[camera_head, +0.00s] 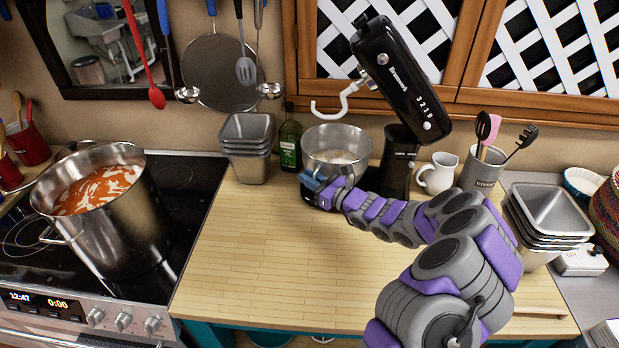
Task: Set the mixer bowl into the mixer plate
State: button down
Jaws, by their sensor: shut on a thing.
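The mixer bowl (336,143) is a shiny metal bowl with pale contents, at the back of the wooden counter. My gripper (318,186) is at the bowl's front lower side, shut on the bowl; its exact grip is partly hidden by the wrist. The black stand mixer (396,160) stands just right of the bowl, with its head (398,78) tilted up and a white dough hook (336,103) above the bowl. The mixer plate is mostly hidden under the bowl and behind my gripper. I cannot tell whether the bowl is seated in it.
A green bottle (289,142) and stacked metal tins (247,150) stand left of the bowl. A white jug (438,173) and a utensil crock (482,172) stand right of the mixer. A large soup pot (122,240) is on the stove. The front counter (250,270) is clear.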

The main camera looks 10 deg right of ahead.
jog(key=c, duration=1)
grip_release()
jog(key=p+v, duration=0.3)
jog(key=v, duration=1.4)
jog(key=shift+s+d+f, duration=0.1)
jog(key=shift+d, duration=0.1)
